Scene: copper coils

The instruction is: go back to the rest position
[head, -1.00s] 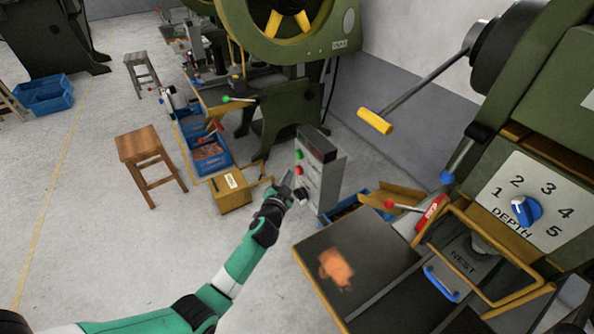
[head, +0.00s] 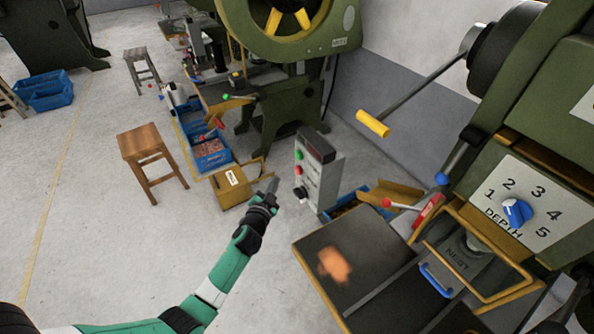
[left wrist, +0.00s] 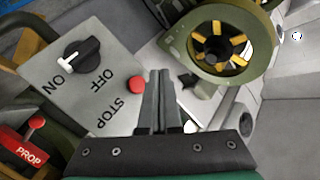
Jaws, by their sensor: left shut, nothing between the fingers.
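My left gripper (head: 272,186) is shut and empty, in the air just left of the grey control box (head: 318,176) in the head view. In the left wrist view its closed fingers (left wrist: 160,100) point up in the picture. The box panel (left wrist: 85,85) there shows a black ON/OFF knob (left wrist: 82,55) with a white pointer toward the ON label, and a red STOP button (left wrist: 137,84). The fingers appear beside the panel; whether they touch it cannot be told. My right gripper is not in view.
A dark worktable (head: 320,250) with an orange patch stands in front of the box. The green press with its DEPTH dial (head: 517,212) fills the right side. A wooden stool (head: 150,150) stands at the left.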

